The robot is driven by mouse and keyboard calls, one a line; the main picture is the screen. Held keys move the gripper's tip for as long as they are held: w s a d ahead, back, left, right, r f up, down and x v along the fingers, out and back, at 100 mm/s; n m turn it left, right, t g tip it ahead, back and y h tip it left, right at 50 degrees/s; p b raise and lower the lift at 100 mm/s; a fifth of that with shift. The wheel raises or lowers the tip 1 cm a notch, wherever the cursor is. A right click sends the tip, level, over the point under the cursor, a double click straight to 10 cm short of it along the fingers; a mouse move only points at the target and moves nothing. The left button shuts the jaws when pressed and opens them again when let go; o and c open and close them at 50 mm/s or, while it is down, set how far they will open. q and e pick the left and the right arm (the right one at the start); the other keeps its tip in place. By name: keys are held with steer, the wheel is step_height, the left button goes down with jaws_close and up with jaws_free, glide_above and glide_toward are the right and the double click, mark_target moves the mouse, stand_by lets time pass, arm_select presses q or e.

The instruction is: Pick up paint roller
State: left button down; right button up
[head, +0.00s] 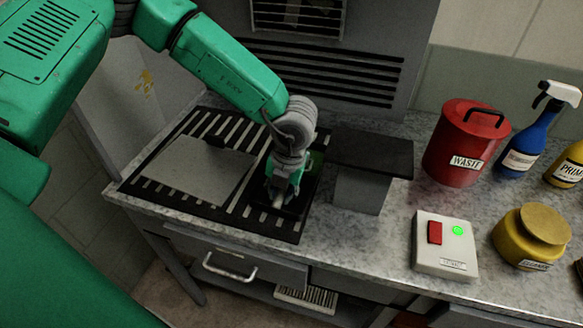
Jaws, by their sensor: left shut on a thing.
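My left gripper (281,193) reaches down from above onto the slotted black grate on the workbench. It is shut on a small pale thing at its tips, which looks like part of the paint roller. Most of that thing is hidden by the fingers and the wrist. A dark patch, perhaps a shallow tray, lies under and around the fingertips. I cannot tell whether the roller touches the surface below. My right gripper is out of view.
A grey panel (192,168) lies on the slotted grate (230,218). A dark-topped grey block (362,190), switch box (444,256), red waste can (463,140), blue spray bottle (527,138) and yellow jar (530,238) stand to the right. A vented grey housing (330,72) rises behind.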

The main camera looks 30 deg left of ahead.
arm_select(q)
steer(key=shift+a, duration=0.15)
steer(key=shift+r, duration=0.35)
step_height(320, 180, up, 9)
steer(key=shift+r, duration=0.1)
stand_by(1.5)
